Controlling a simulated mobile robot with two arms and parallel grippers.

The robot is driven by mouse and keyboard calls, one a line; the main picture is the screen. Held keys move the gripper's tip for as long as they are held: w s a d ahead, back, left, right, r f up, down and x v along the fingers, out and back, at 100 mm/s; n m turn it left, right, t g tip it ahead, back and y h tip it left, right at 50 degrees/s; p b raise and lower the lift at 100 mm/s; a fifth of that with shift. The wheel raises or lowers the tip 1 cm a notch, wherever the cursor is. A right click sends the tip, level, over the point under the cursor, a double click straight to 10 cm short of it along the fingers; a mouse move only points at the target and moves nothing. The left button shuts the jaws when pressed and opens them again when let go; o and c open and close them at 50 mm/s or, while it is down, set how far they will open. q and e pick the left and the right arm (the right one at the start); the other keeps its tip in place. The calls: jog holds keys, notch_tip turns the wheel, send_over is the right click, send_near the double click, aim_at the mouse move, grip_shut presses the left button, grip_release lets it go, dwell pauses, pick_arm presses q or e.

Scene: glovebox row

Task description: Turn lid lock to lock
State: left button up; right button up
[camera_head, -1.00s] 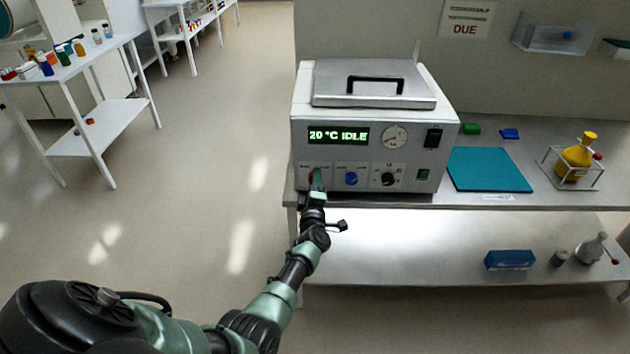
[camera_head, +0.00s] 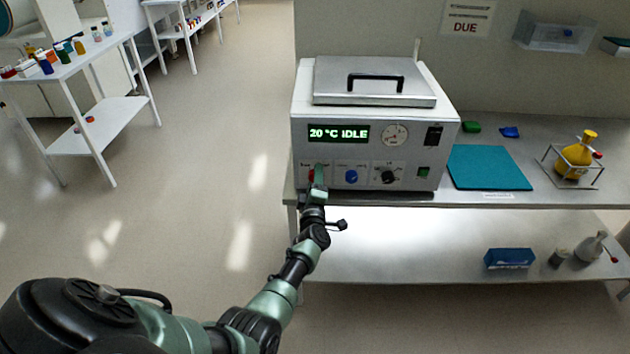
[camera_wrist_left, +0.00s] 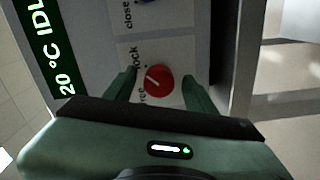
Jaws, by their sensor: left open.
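The lid lock is a red round knob (camera_wrist_left: 159,84) with a white pointer line, on the front panel of a white bath unit (camera_head: 300,150). In the left wrist view a label beside it reads "lock" at one end and a partly hidden word at the other. My left gripper (camera_wrist_left: 160,90) is open, with one green finger on each side of the red knob; I cannot tell whether they touch it. In the head view the gripper (camera_head: 318,176) partly hides the knob. The metal lid (camera_head: 372,80) with a black handle lies shut on top. My right gripper is not in view.
To the right on the panel are a blue knob (camera_head: 351,177), a black knob (camera_head: 388,177) and a green switch (camera_head: 423,171). A teal mat (camera_head: 490,168) and a racked yellow flask (camera_head: 576,158) stand on the bench to the right. Open floor lies left.

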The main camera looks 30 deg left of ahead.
pick_arm(q)
jog(key=p+v, duration=0.1)
jog(key=v, duration=0.6)
jog(key=shift+s+d, duration=0.25)
jog(key=shift+s, duration=0.05)
jog(key=s+d+f+m+g+h, duration=0.25)
jog(key=s+d+f+m, duration=0.3)
jog(key=f, duration=0.45)
jog(key=s+d+f+m+g+h, duration=0.1)
jog(key=s+d+f+m+h, duration=0.25)
jog(key=s+f, duration=0.5)
jog(key=s+d+f+m+g+h, duration=0.2)
jog(key=s+d+f+m+h, duration=0.25)
jog(key=f, duration=0.75)
jog(key=s+f+m+g, duration=0.3)
jog(key=s+f, duration=0.1)
jog(key=s, duration=0.8)
jog(key=s+d+f+m+g+y, duration=0.1)
jog(key=s+f+m+g, duration=0.2)
jog(key=s, duration=0.9)
jog(key=s+f+m+g, duration=0.3)
jog(key=s+f, duration=0.4)
jog(key=s, duration=0.5)
jog(key=shift+s+d+f+m, duration=0.2)
jog(key=shift+d+m, duration=0.2)
jog(key=shift+m, duration=0.25)
jog(key=shift+w, duration=0.1)
